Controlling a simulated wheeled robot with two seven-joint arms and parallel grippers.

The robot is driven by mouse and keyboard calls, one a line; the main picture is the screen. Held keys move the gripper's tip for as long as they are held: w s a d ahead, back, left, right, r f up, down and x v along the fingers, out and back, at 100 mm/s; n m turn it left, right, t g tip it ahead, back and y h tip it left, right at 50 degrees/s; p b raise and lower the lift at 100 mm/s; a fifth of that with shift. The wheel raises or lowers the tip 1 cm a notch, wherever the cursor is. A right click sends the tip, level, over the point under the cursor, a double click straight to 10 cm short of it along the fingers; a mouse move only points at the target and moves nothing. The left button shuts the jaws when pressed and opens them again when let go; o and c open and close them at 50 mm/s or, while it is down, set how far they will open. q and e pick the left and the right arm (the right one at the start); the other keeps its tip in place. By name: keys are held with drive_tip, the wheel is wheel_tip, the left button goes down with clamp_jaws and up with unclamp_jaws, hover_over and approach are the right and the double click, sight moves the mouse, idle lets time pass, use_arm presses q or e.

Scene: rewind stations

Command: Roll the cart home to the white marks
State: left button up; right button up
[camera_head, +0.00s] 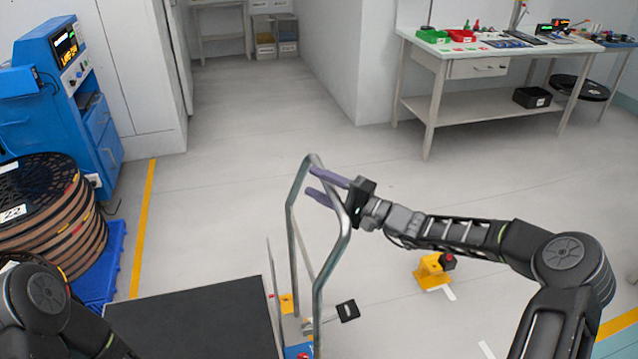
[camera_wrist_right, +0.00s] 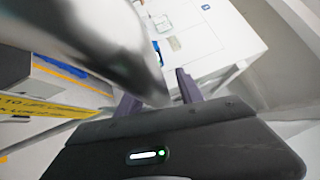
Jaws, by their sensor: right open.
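The cart has a flat black deck (camera_head: 195,325) at the bottom of the head view and a tall bent metal tube handle (camera_head: 292,225) at its right end. My right gripper (camera_head: 311,181) is open at the upper part of the handle, its two purple fingers crossing the tube; I cannot tell whether they touch it. In the right wrist view the handle tube (camera_wrist_right: 85,35) looms close beside the open fingers (camera_wrist_right: 158,96). White marks lie on the floor right of the cart, one by a yellow block (camera_head: 447,292) and one lower (camera_head: 487,350). My left gripper is out of view.
A yellow block with a red-and-black top (camera_head: 432,272) stands on the floor right of the cart. Stacked reels (camera_head: 60,225) on a blue pallet and a blue machine (camera_head: 75,90) stand left. A workbench (camera_head: 430,68) is at back right. The middle floor is clear.

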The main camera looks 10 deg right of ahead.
clamp_jaws()
idle(0.4)
idle(1.0)
